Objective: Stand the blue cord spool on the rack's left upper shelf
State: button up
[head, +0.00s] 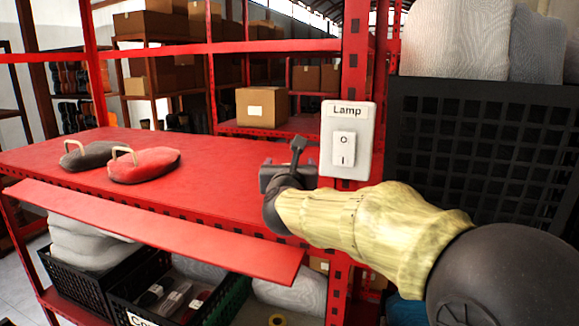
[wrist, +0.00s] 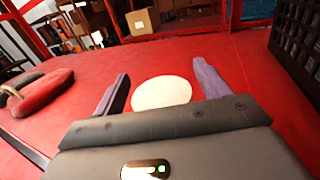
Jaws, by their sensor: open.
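My gripper (head: 287,172) is over the right end of the rack's red upper shelf (head: 220,165), beside the lamp switch. In the wrist view its two fingers (wrist: 161,75) are spread apart. A round white disc (wrist: 161,93) shows between them, above or on the red surface; my gripper's body is close to its near edge. No blue shows on the disc, so I cannot tell whether it is the end of the blue cord spool. In the head view the disc is hidden. A blue patch (head: 405,311) shows low at the right, mostly behind my arm.
A red and a dark padded bag (head: 145,165) lie on the shelf's left part. The lamp switch (head: 348,140) is on the red post. A black crate (head: 480,135) stands right. Bins (head: 160,290) are below, behind a sloping red front board (head: 150,225). The shelf's middle is clear.

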jog(key=shift+r, duration=0.15)
jog(key=shift+s+f+b, duration=0.2)
jog(key=shift+s+b, duration=0.1)
jog(key=s+b, duration=0.5)
jog(key=s, duration=0.6)
jog(key=shift+s, duration=0.15)
jog(key=shift+r, duration=0.1)
